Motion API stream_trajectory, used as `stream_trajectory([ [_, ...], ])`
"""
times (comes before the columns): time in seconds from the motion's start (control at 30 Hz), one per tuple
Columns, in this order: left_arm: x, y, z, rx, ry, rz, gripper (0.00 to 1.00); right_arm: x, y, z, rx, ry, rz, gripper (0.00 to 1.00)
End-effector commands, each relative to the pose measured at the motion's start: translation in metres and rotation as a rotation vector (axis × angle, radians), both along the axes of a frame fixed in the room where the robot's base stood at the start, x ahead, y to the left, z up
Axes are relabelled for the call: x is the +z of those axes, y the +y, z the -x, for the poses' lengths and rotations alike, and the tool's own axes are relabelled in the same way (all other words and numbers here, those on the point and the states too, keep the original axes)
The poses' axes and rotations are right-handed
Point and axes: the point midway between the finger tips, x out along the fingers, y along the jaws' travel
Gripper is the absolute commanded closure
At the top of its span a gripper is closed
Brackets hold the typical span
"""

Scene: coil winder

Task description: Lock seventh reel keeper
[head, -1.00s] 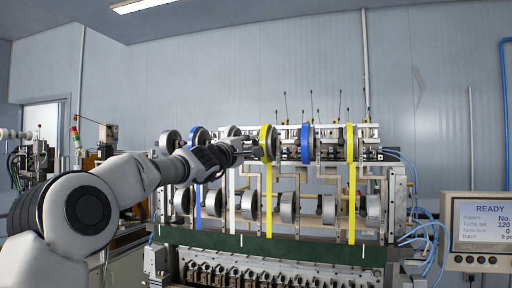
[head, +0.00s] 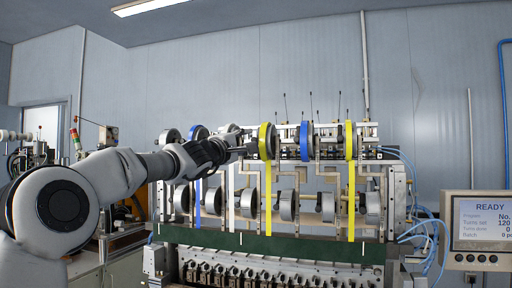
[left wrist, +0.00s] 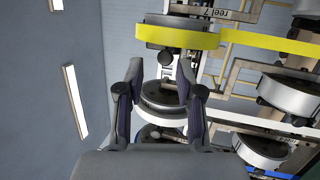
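In the left wrist view, a reel with a yellow band (left wrist: 180,37) lies just beyond my fingertips, and a dark round knob (left wrist: 165,57) shows at its near side. My left gripper (left wrist: 160,73) is open, its two dark fingers apart with nothing gripped. Behind and between the fingers is a reel with a white band (left wrist: 160,117). In the head view, my left gripper (head: 242,147) is at the upper reel row, just left of the nearer yellow reel (head: 267,142). My right gripper is out of view.
A blue reel (head: 306,142) and another yellow reel (head: 351,142) stand farther right in the upper row. Grey rollers (head: 289,206) line the lower row. A green beam (head: 270,245) crosses the winder's front. A display panel (head: 481,232) reading READY stands at the right.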

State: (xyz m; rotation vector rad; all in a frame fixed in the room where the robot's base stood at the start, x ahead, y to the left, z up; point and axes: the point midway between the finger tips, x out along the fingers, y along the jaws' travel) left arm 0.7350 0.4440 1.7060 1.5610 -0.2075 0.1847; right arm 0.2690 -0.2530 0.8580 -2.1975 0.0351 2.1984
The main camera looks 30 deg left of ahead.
Motion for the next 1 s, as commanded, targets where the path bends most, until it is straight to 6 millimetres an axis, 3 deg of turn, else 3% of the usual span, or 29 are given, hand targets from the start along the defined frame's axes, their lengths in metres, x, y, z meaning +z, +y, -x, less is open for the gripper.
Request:
stream_trajectory([
  [0.5, -0.002, 0.002, 0.047, 0.001, 0.001, 0.000, 0.64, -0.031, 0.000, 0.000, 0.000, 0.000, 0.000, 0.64],
  [1.0, 0.000, 0.002, 0.049, 0.001, 0.000, 0.001, 0.64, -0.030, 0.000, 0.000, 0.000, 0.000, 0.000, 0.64],
])
